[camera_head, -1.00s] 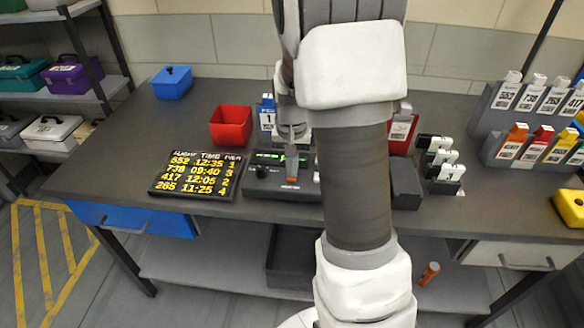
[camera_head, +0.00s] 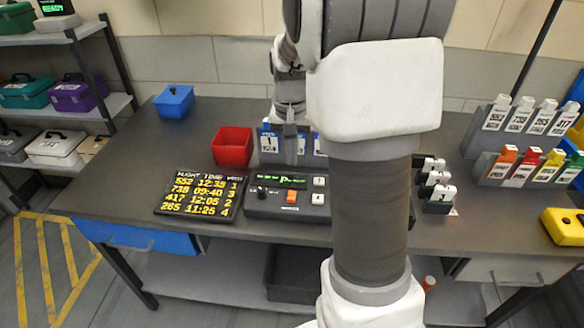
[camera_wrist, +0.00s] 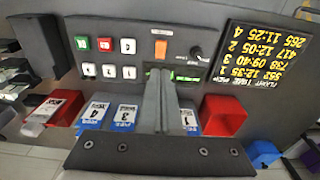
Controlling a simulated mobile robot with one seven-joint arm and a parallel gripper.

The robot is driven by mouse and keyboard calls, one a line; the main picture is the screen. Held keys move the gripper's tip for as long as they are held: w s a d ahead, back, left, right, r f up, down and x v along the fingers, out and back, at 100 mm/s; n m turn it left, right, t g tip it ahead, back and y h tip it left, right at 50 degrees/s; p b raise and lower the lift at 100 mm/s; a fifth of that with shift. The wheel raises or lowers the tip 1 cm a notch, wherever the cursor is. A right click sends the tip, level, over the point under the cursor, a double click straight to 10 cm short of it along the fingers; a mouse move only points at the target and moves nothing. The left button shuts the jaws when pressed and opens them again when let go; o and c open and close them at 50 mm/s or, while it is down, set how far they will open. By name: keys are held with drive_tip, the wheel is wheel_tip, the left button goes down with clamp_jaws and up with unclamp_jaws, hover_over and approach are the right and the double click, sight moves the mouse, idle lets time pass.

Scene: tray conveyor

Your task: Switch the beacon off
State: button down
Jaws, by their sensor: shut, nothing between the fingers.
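The dark control panel (camera_head: 262,207) lies on the bench with a lit green display (camera_head: 277,180), an orange rocker switch (camera_head: 291,196), a black knob (camera_head: 262,191) and white keys. In the wrist view, the orange switch (camera_wrist: 161,48) sits just beyond my fingertips, beside the knob (camera_wrist: 196,52); a green button (camera_wrist: 81,43) and a red button (camera_wrist: 104,44) are further left. My gripper (camera_head: 289,146) is shut and empty, behind the switch and apart from it in the head view. Its fingers (camera_wrist: 159,75) partly cover the display. I cannot identify a separate beacon lamp.
A flight board (camera_head: 200,193) and a red bin (camera_head: 232,147) stand left of the panel. Blue numbered holders (camera_head: 268,145) stand close behind it, near my gripper. Tag racks (camera_head: 515,140) and a yellow box (camera_head: 563,226) are at right. My arm hides part of the bench.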

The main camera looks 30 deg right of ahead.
sight(291, 197)
drive_tip(key=shift+r, duration=0.95)
drive_tip(key=w+p, duration=0.1)
drive_tip(key=p, duration=0.1)
drive_tip(key=w+d+g+y+p, duration=0.1)
drive_tip(key=p, duration=0.2)
drive_tip(key=w+g+p, duration=0.1)
drive_tip(key=p, duration=0.2)
drive_tip(key=shift+d, duration=0.35)
drive_tip(key=shift+s, duration=0.1)
drive_tip(key=f, duration=0.4)
drive_tip(key=s+f, duration=0.1)
drive_tip(key=f, duration=0.4)
drive_tip(key=a+f, duration=0.1)
drive_tip(key=f, duration=0.3)
drive_tip(key=shift+s+a+f+p, duration=0.1)
drive_tip(key=shift+s+f+p, duration=0.25)
drive_tip(key=shift+s+f, duration=0.05)
